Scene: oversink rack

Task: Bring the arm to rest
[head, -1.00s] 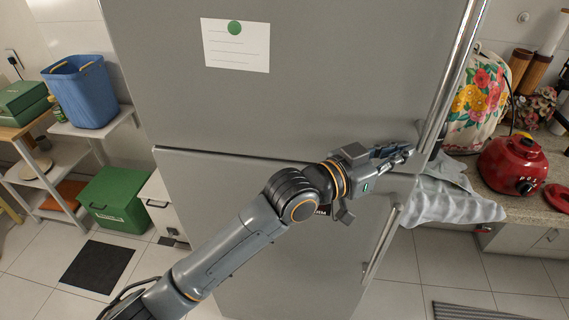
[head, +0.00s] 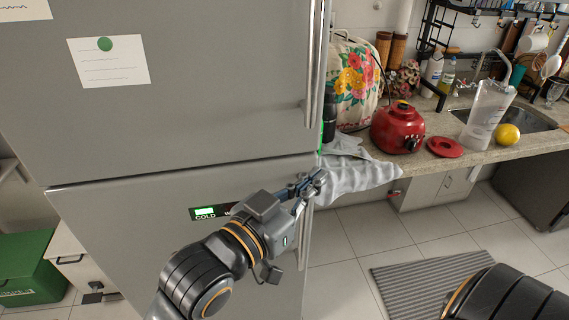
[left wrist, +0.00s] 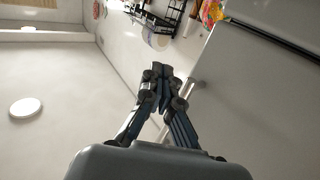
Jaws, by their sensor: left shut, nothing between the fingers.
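My left gripper (head: 308,184) is in front of the grey fridge (head: 190,120), near its right edge and its long metal handles. I cannot tell whether it touches the lower handle (head: 304,235). In the left wrist view my left gripper (left wrist: 160,72) has its fingertips together with nothing between them. The fridge door also fills the right side of that view (left wrist: 260,100). Part of my right arm shows at the bottom right of the head view, and its gripper is out of the picture.
A counter (head: 480,155) to the right holds a red blender base (head: 398,128), a clear jug (head: 487,115), a lemon (head: 507,134) and a grey cloth (head: 355,175) hanging over its edge. A striped mat (head: 425,280) lies on the floor. A green box (head: 25,265) stands at the left.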

